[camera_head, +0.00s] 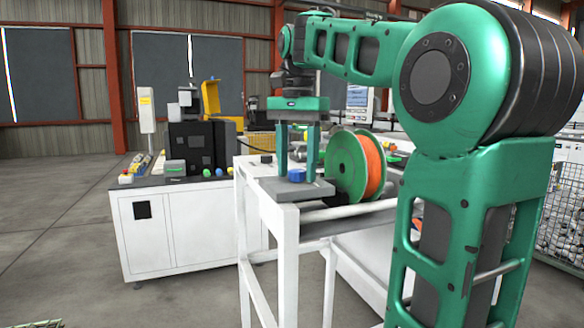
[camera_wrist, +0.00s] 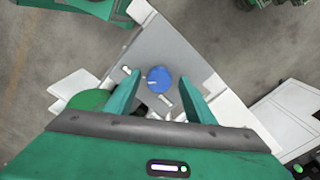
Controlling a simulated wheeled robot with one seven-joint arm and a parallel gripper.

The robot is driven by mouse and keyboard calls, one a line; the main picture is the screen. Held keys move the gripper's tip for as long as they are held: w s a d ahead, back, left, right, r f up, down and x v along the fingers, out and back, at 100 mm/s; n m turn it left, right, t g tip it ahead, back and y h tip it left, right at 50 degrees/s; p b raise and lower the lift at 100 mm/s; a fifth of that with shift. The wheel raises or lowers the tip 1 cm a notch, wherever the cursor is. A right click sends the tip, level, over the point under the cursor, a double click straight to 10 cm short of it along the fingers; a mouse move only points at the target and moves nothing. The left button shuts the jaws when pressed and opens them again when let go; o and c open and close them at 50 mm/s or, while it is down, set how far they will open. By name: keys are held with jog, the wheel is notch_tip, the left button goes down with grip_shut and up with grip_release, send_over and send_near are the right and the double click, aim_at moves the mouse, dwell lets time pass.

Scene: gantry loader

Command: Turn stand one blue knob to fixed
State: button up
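The blue knob (camera_head: 297,175) sits on a grey plate (camera_head: 275,190) at the near end of a white stand (camera_head: 285,222). In the wrist view the round blue knob (camera_wrist: 159,80) shows from above, with small white marks on the plate around it that I cannot read. My gripper (camera_head: 297,172) points down over the plate, its two green fingers apart on either side of the knob. In the wrist view my gripper (camera_wrist: 158,85) is open, with gaps between the fingers and the knob. Whether the fingertips are level with the knob is hard to tell.
A green spool with orange filament (camera_head: 362,165) stands right beside the plate on the stand. A white cabinet (camera_head: 185,232) with dark equipment and coloured buttons is to the left. A wire mesh cage (camera_head: 562,225) is at the far right. Bare floor lies at the left.

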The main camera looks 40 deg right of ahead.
jog(key=c, duration=1)
jog(key=shift+n, duration=0.3)
jog(key=n, duration=0.3)
jog(key=shift+w+n, duration=0.1)
jog(key=shift+n, duration=0.2)
jog(key=n, duration=0.4)
jog(key=shift+n, duration=0.3)
jog(key=n, duration=0.4)
jog(key=shift+r, duration=0.1)
jog(key=shift+n, duration=2.5)
